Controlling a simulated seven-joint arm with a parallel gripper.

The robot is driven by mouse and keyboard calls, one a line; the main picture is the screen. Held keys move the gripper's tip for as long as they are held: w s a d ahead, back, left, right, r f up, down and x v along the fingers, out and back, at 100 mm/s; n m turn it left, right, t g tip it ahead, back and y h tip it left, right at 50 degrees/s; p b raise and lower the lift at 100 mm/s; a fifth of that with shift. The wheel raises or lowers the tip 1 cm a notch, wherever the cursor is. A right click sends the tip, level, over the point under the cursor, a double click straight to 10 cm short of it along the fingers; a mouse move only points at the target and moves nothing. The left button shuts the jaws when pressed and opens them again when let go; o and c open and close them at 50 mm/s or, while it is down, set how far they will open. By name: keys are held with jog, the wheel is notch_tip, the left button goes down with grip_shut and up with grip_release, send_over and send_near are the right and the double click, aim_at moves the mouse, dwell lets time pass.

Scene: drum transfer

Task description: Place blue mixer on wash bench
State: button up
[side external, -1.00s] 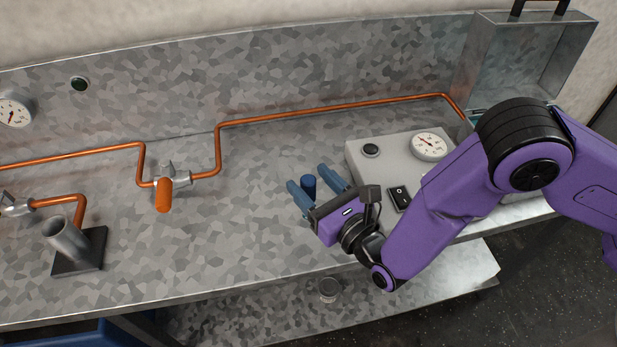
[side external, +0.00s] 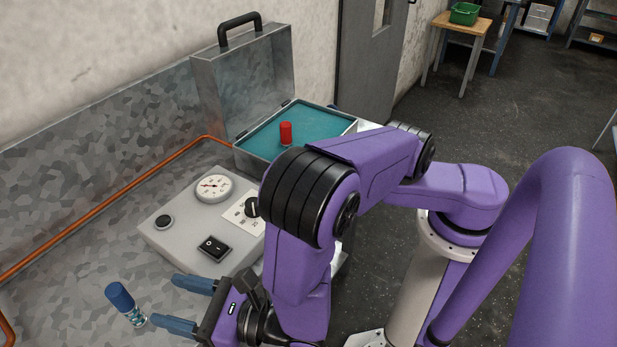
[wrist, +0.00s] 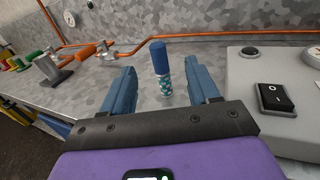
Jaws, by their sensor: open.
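The blue mixer (side external: 120,297) is a small cylinder with a blue cap and a clear, teal-patterned lower body. It stands on the mottled grey metal bench (side external: 60,275), left of the grey control box. My gripper (side external: 166,300) is open and empty, its two blue fingers pointing at the mixer. In the side view the mixer is just beyond the fingertips. In the wrist view the mixer (wrist: 160,65) shows upright, centred between the fingers, with a gap on each side. I cannot tell which surface is the wash bench.
A grey control box (side external: 165,232) with gauge and switch is right of the mixer. An open metal case (side external: 245,150) with teal lining holds a red-capped cylinder (side external: 286,131). A copper pipe (side external: 100,227) runs along the back.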

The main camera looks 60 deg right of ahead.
jog(key=w+d+r+m+g+h, duration=0.1)
jog(key=d+r+m+g+h, duration=0.15)
jog(key=d+m+h, duration=0.4)
jog(key=w+d+r+m+g+h, duration=0.1)
jog(key=d+r+m+h, duration=0.15)
jog(key=d, duration=0.65)
jog(key=w+d+r+m+g+h, duration=0.2)
jog(key=d+r+m+h, duration=0.15)
jog(key=d+m, duration=0.35)
jog(key=s+d+m+g, duration=0.5)
jog(key=s+d+g, duration=0.15)
jog(key=d, duration=0.35)
jog(key=s+d+r+m+g+y, duration=0.1)
jog(key=s+m+g+y, duration=0.3)
jog(key=s, duration=0.8)
jog(key=m+y, duration=0.2)
jog(key=shift+s+d+r+m+g, duration=0.15)
jog(key=shift+r+m+g, duration=0.05)
jog(key=shift+m+g, duration=0.1)
jog(key=shift+y, duration=0.25)
